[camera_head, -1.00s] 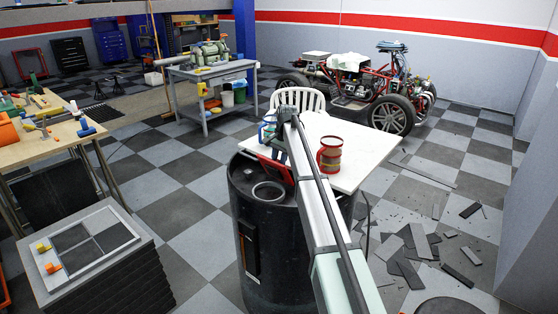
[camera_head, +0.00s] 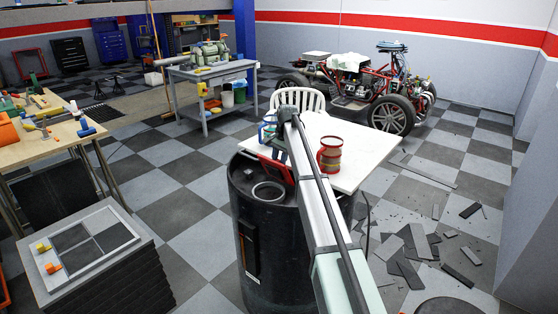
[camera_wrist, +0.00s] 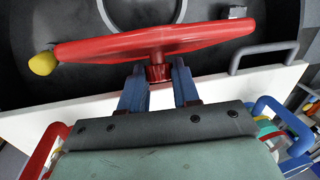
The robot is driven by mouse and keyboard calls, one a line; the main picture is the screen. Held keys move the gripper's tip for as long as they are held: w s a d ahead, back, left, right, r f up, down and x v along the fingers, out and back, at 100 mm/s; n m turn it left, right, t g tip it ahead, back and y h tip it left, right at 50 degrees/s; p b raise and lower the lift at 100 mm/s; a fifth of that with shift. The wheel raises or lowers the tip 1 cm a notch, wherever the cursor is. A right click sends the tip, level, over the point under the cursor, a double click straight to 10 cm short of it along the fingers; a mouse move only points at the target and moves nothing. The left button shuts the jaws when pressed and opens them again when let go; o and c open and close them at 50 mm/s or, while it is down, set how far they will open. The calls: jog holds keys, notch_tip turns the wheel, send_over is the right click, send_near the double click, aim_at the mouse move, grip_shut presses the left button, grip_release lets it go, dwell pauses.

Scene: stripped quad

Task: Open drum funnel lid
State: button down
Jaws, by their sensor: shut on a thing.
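The black drum (camera_head: 285,265) stands upright in front of me, with a round grey-rimmed opening (camera_head: 268,193) on its top. The red lid (camera_head: 277,168) stands tilted up behind this opening, partly hidden by my arm. In the wrist view the red lid (camera_wrist: 205,36) shows nearly edge-on, with a yellow knob (camera_wrist: 42,63) at its left end. My gripper (camera_wrist: 158,82) has its two blue fingers shut on the red stub under the lid's middle. The opening's rim also shows in the wrist view (camera_wrist: 108,14), beyond the lid.
A white table (camera_head: 350,168) stands right behind the drum, with a red can (camera_head: 330,155) on it near the lid. A white chair (camera_head: 298,99) is behind the table. Broken dark tiles (camera_head: 417,243) lie on the floor at right.

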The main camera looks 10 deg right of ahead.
jog(key=shift+w+d, duration=0.3)
jog(key=shift+w+d+f, duration=0.25)
jog(key=shift+w+d, duration=0.75)
jog(key=shift+d, duration=0.05)
jog(key=shift+w+d+f, duration=0.2)
jog(key=shift+w+d, duration=0.75)
jog(key=shift+d, duration=0.05)
jog(key=c, duration=0.8)
grip_release()
jog(key=shift+a, duration=0.1)
jog(key=shift+s+r, duration=0.1)
notch_tip(320, 180, up, 13)
jog(key=s+d, duration=0.1)
jog(key=shift+s+d+r, duration=0.2)
jog(key=shift+s+d, duration=0.05)
jog(key=shift+d, duration=0.15)
